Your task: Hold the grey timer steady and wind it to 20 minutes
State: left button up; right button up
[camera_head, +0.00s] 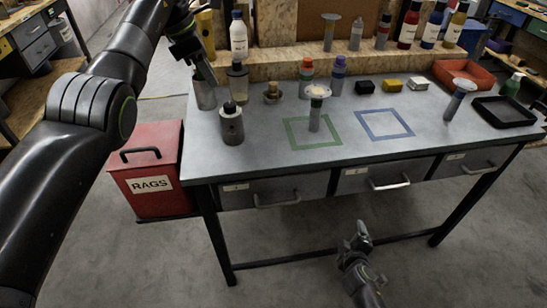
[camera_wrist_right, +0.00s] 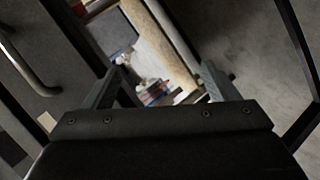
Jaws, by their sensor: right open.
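A grey cylinder with a dark knob-like top (camera_head: 232,127) stands upright on the metal workbench, left of the green square; it looks like the timer, but I cannot read any marks on it. My left gripper (camera_head: 205,68) hangs above the bench's left end, up and left of this cylinder and apart from it. Its fingers overlap in the view, so their opening is unclear. My right gripper (camera_head: 358,238) is low in front of the bench, below the drawers. The right wrist view shows its two fingers (camera_wrist_right: 168,82) spread with nothing between them.
The workbench (camera_head: 260,165) holds green (camera_head: 314,146) and blue (camera_head: 384,138) outlined squares. A grey cup (camera_head: 204,97) stands near my left gripper. A mushroom-topped post (camera_head: 315,118) stands at the green square. Bottles and a black tray (camera_head: 505,112) are further off. A red rags bin (camera_head: 150,170) stands left.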

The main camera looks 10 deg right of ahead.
jog(key=w+a+r+n+t+h, duration=0.1)
jog(key=w+r+n+t, duration=0.15)
jog(key=r, duration=0.85)
jog(key=w+a+r+n+t+h, duration=0.15)
jog(key=r+t, duration=0.25)
jog(key=r, duration=0.7)
jog(key=w+r+n+t+h, duration=0.1)
jog(key=w+r+n+t, duration=0.2)
jog(key=r, duration=0.9)
jog(key=n+g+y, duration=0.6)
jog(key=n+y, duration=1.1)
jog(key=n, duration=0.9)
send_near(232, 125)
jog(key=s+d+f, duration=0.2)
jog(key=d+f, duration=0.1)
jog(key=x, duration=1.6)
jog(key=shift+w+r, duration=0.1)
jog(key=shift+r, duration=0.25)
